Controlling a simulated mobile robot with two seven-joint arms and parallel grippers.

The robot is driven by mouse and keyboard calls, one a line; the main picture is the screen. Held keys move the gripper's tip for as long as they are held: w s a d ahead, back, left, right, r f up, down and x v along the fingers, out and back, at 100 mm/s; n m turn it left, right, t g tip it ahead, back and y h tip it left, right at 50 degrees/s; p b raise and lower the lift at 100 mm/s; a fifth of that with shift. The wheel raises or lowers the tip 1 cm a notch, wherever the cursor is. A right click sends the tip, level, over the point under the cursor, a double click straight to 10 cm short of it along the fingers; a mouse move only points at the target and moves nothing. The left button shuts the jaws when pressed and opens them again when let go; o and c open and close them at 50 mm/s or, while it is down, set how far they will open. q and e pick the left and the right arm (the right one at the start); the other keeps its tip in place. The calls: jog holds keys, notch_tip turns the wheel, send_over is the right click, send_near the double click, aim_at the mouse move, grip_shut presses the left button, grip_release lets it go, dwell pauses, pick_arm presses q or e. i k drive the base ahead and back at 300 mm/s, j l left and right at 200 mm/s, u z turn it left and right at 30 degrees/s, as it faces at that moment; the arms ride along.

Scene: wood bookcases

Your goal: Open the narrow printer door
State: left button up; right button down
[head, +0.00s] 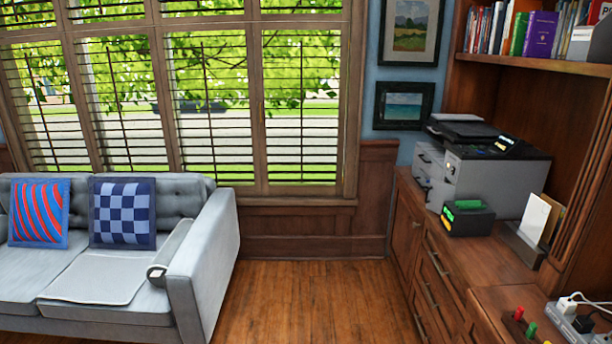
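A grey and black printer (487,165) stands on the wood cabinet along the right wall. Its left-facing side shows small panels with dark handles (428,168), which look shut. Below it, a narrow wood cabinet door (404,222) at the far end of the cabinet front appears closed. A small handle (416,224) shows near its right edge. Which of these the task calls the narrow printer door I cannot tell for certain. Neither of my grippers is in view.
A grey sofa (120,287) with two cushions stands at the left. Drawers (437,285) line the cabinet front. A black box with green (468,217), a paper holder (525,240) and a power strip (580,325) sit on top. The wood floor (315,300) between is clear.

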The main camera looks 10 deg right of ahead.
aim_at(438, 191)
jog(key=i+u, duration=0.15)
jog(key=i, duration=1.25)
jog(key=i+z, duration=0.3)
jog(key=i, duration=0.3)
jog(key=i+j+z, duration=0.2)
jog(key=i+z, duration=0.15)
jog(key=i, duration=0.3)
